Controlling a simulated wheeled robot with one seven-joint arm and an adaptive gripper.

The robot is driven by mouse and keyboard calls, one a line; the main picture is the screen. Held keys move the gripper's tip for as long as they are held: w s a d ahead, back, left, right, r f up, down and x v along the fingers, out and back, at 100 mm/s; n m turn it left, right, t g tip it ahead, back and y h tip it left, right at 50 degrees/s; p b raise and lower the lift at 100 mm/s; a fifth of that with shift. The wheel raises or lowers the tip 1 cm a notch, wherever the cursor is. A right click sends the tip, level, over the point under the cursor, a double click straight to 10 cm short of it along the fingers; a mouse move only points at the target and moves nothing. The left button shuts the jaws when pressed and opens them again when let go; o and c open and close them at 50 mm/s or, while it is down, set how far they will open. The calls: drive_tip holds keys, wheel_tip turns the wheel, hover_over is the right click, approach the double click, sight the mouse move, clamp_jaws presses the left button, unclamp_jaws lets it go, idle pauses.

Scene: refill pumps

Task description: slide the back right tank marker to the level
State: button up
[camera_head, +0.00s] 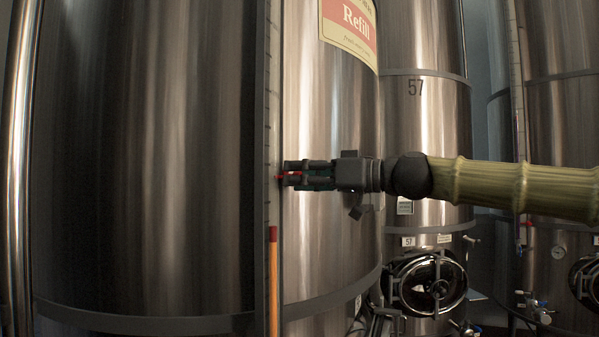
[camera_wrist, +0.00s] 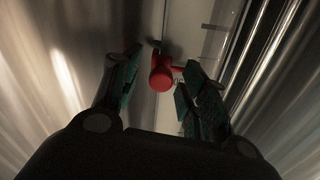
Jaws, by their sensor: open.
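The red marker (camera_head: 281,177) sits on the scale strip (camera_head: 268,120) at the front of the near tank. In the wrist view its red round knob (camera_wrist: 161,75) lies between my two fingers, with a thin red bar beside it. My gripper (camera_head: 292,175) is open, pointing left, its fingers on either side of the knob. I cannot tell whether a finger touches it. Below the marker, an orange column (camera_head: 273,285) with a dark red top (camera_head: 273,234) stands in the gauge; its top is clearly lower than the marker.
The near steel tank (camera_head: 330,240) curves close behind my gripper, with a Refill label (camera_head: 352,25) above. Tank 57 (camera_head: 425,130) stands behind my arm. Another gauge (camera_head: 520,150) with a red piece (camera_head: 528,223) is at right.

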drive_tip(key=shift+w+a, duration=0.1)
drive_tip(key=shift+a, duration=0.1)
clamp_jaws()
wheel_tip(320, 180, down, 12)
drive_tip(key=b, duration=1.2)
drive_tip(key=shift+f, duration=0.25)
